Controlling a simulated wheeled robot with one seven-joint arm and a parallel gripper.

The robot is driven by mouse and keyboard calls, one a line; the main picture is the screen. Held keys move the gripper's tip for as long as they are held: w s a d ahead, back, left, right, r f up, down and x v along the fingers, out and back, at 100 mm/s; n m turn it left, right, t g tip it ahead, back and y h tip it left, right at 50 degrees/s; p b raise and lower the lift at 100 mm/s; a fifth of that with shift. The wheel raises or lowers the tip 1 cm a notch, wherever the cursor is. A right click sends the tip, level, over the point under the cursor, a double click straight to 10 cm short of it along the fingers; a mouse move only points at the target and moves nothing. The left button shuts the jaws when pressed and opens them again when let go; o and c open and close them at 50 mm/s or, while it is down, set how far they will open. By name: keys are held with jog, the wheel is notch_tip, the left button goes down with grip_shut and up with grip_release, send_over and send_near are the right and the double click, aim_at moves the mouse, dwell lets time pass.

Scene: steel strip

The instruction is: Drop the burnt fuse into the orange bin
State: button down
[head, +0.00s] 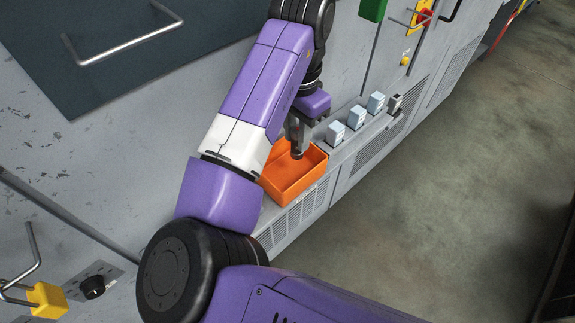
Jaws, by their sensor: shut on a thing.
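The orange bin (306,181) is an open box on the narrow ledge along the grey cabinet, near the middle of the head view. My arm partly covers its left side. My gripper (297,148) points down over the bin's far end, with its fingertips close to rim height. It is shut on a small dark piece, taken as the burnt fuse (297,154). The fuse is mostly hidden by the fingers, and I cannot tell whether it touches the bin.
Several pale blue blocks (356,117) and a small grey-and-black part (395,103) stand along the ledge right of the bin. A red and yellow switch (424,18) and a green part (373,9) are on the cabinet above. The concrete floor (430,200) at right is clear.

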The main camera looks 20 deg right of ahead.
notch_tip(320, 180, down, 5)
jog(key=b, duration=0.3)
jog(key=shift+b, duration=0.4)
jog(key=shift+r, duration=0.1)
jog(key=c, duration=1.1)
grip_release()
jog(key=shift+r+b, duration=0.45)
jog(key=shift+r, duration=3.45)
